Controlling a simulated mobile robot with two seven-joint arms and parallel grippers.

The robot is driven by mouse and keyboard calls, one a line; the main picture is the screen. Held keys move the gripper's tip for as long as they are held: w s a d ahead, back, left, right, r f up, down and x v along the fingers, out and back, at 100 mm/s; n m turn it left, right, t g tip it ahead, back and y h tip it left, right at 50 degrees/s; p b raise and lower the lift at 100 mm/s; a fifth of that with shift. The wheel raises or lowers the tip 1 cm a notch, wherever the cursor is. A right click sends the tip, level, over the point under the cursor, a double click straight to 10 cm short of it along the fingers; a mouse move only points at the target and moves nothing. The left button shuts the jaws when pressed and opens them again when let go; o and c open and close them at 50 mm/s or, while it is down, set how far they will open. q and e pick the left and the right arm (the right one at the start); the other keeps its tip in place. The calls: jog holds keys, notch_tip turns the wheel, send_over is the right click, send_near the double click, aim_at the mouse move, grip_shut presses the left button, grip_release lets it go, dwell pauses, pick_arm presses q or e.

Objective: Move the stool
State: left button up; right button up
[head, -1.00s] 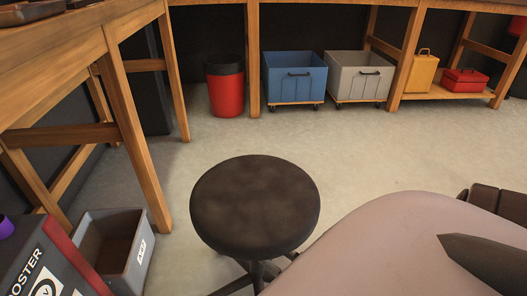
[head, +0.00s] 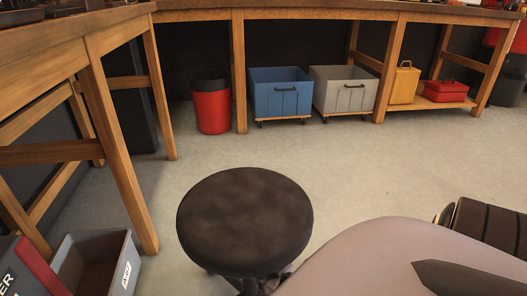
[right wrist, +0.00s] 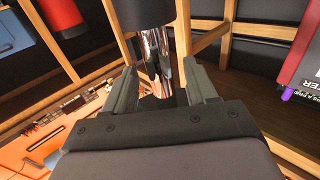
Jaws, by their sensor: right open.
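The stool (head: 245,222) stands upright on the floor at the lower middle of the head view. It has a round, dark, worn-looking seat; its post and legs are mostly hidden below the seat and cut off by the bottom edge. In the right wrist view, a shiny chrome post with a black sleeve, which looks like the stool's post (right wrist: 160,68), stands between the fingers of my right gripper (right wrist: 160,88). The fingers are open, one on each side of it; contact is not clear. The right gripper is hidden in the head view. My left gripper is not in view.
A wooden bench (head: 95,110) stands at left, with a grey open bin (head: 127,268) by its leg. Along the back bench are a red bin (head: 212,108), blue cart (head: 280,95), grey cart (head: 344,93), and yellow and red boxes. The floor behind the stool is clear.

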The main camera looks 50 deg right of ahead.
jog(key=shift+w, duration=1.05)
grip_shut()
dwell(0.7)
